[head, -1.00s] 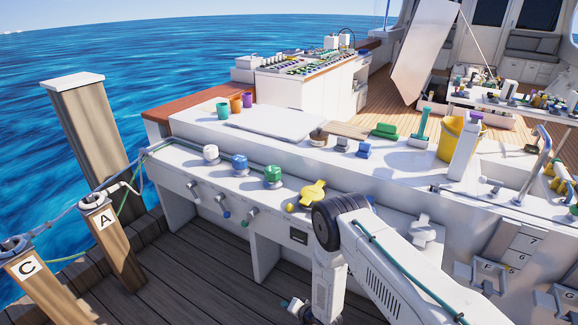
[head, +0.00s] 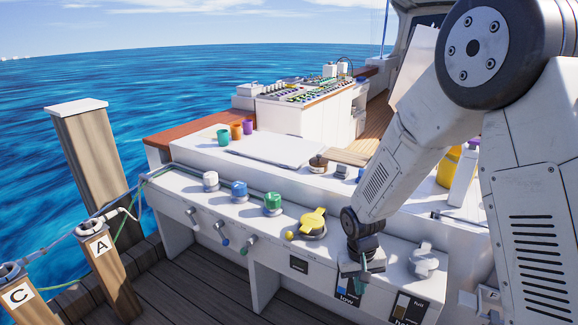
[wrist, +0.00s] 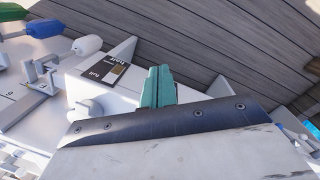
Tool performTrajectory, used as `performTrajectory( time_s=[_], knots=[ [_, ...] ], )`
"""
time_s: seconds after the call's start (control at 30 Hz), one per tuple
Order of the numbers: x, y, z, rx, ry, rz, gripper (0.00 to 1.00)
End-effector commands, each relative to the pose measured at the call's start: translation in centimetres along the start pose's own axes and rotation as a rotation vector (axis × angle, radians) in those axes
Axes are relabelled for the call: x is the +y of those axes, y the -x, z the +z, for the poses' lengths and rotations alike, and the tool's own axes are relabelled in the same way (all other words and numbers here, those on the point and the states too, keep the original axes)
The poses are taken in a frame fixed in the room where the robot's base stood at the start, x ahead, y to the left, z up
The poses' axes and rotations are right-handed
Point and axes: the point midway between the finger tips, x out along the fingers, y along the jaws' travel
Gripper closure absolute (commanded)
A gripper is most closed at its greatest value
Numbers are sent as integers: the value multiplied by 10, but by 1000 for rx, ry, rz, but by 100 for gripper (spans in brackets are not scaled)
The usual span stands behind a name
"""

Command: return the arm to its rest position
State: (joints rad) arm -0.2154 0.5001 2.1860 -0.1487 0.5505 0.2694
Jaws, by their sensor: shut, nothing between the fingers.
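My gripper (head: 366,287) hangs at the end of my arm in front of the white console's front face, low and right of centre in the head view. Its teal fingers show in the wrist view (wrist: 157,86), closed together with nothing between them. My arm is raised and bent, with a large dark joint high at the right of the head view and the forearm sloping down to the left. It hides part of the deck behind it.
The white console (head: 238,212) carries white, blue and green capped knobs and a yellow handle (head: 313,219). Labels "low" and "full" sit on its front near my gripper. Posts A (head: 110,270) and C (head: 25,298) stand left. Plank floor (head: 210,290) is clear.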

Motion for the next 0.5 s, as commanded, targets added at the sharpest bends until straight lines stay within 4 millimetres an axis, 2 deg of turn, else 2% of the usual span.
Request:
performTrajectory(
  time_s=[0.03,0.2,0.4,0.5],
  knots=[
    [9,24,14,-15,3,2,100],
    [33,90,70,-87,27,0,100],
    [53,152,139,-137,43,-23,100],
    [61,177,173,-143,42,-40,100]
  ],
)
